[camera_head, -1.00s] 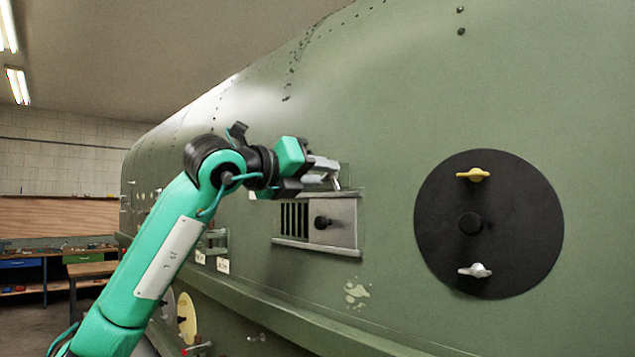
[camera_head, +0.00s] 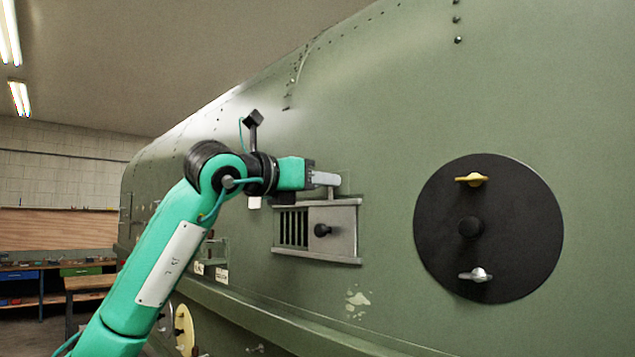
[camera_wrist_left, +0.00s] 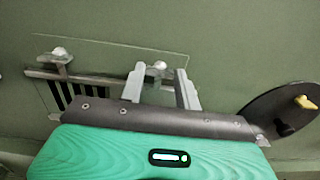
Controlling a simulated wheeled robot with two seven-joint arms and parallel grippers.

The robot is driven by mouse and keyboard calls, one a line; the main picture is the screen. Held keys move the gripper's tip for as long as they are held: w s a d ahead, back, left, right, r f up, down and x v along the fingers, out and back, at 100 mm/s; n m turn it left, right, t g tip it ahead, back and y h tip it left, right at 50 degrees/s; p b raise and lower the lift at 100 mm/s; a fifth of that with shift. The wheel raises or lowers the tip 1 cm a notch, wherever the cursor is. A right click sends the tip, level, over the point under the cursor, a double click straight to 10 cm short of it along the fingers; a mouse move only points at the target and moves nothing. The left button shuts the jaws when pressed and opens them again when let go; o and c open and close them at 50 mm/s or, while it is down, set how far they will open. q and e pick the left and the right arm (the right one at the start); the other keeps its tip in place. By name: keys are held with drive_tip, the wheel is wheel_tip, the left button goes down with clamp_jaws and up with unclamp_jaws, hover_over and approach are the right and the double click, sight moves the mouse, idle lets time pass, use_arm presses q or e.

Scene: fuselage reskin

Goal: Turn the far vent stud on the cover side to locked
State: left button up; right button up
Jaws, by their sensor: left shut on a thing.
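The vent (camera_head: 290,225) is on the green fuselage side, with dark slots at left and a grey cover plate (camera_head: 342,228) with a black knob at right. My left gripper (camera_head: 333,180) is at the upper right edge of the vent, above the cover. In the left wrist view its fingers (camera_wrist_left: 158,76) flank a small pale-headed stud (camera_wrist_left: 159,66) and are shut on it. A second stud (camera_wrist_left: 60,54) stands at the upper left, above the slots. The gripper hides much of the cover in the wrist view. My right gripper is not in view.
A round black panel (camera_head: 440,235) with a yellow wing handle (camera_head: 471,180), a black knob and a silver wing handle (camera_head: 475,275) is right of the vent. A ledge (camera_head: 300,327) runs below. Workbenches stand at the far left.

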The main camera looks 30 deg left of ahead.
use_arm(q)
drive_tip(key=shift+f, duration=0.1)
drive_tip(key=o, duration=1)
drive_tip(key=b+v, duration=0.5)
drive_tip(key=v, duration=0.9)
drive_tip(key=shift+w, duration=0.1)
